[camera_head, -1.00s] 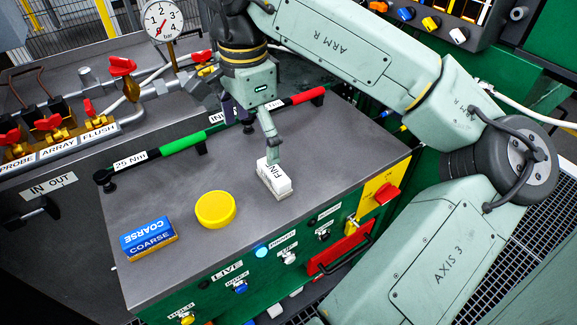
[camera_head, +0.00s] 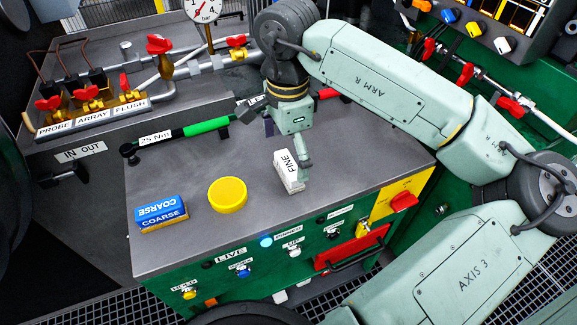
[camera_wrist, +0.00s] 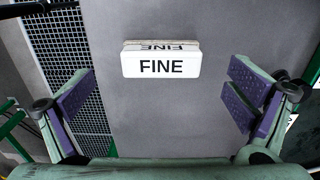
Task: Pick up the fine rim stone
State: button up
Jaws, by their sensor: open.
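The fine rim stone (camera_head: 287,172) is a white block marked FINE, resting on the grey bench top (camera_head: 330,150) near its front edge. My gripper (camera_head: 303,165) points down just right of and behind the stone in the head view. In the wrist view the stone (camera_wrist: 161,62) shows ahead of my gripper (camera_wrist: 165,108), roughly centred between the two purple-padded fingers. The fingers are wide apart with nothing between the pads. Whether a finger touches the stone cannot be told from the head view.
A blue COARSE block (camera_head: 162,212) and a yellow round lid (camera_head: 228,194) lie left of the stone. A green-and-red torque wrench (camera_head: 205,127) lies along the back. Valves and pipes (camera_head: 92,98) stand at the back left. Bare bench surrounds the stone.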

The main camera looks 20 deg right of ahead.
aim_at(289, 163)
notch_tip(289, 163, down, 4)
jog(key=shift+w+d+f+p, duration=0.1)
jog(key=shift+p, duration=0.45)
jog(key=shift+c, duration=0.3)
jog(key=c, duration=1.4)
jog(key=shift+r+b, duration=0.35)
jog(key=shift+r, duration=0.25)
notch_tip(289, 163, up, 2)
jog(key=shift+r+b, duration=0.1)
jog(key=shift+b, duration=0.4)
jog(key=s+a+b, duration=0.1)
jog(key=s+a, duration=0.2)
jog(key=a, duration=0.1)
jog(key=s+a+r+b, duration=0.1)
jog(key=s+a, duration=0.3)
jog(key=s+a+b, duration=0.2)
jog(key=s+a, duration=0.1)
jog(key=a, duration=0.1)
jog(key=shift+s+a+r, duration=0.1)
jog(key=shift+s+r, duration=0.1)
jog(key=shift+r, duration=0.2)
